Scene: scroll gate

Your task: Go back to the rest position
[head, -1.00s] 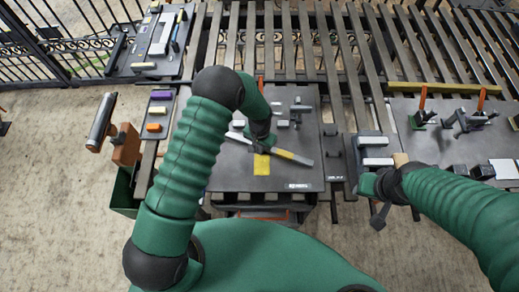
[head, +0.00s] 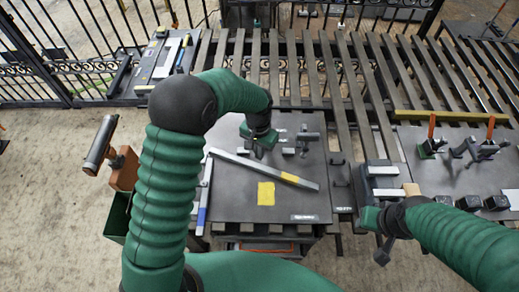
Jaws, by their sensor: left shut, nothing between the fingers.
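My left gripper (head: 262,150) is shut and empty over the dark work board (head: 240,209). It is just beyond a grey metal bar (head: 235,159) with a yellow band, which lies slantwise on the board. The gripper appears apart from the bar. My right gripper (head: 381,252) hangs at the near edge of the slatted bench, by a clamp block with pale bars (head: 382,170). Its fingers are dark and small, so I cannot tell whether they are open.
A yellow patch (head: 266,193) lies on the board. A blue and white strip (head: 203,205) is at its left edge. A fixture board (head: 460,160) stands right, a tool tray (head: 168,60) far left. An orange-brown holder (head: 124,168) stands left. Iron railings (head: 60,50) run behind.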

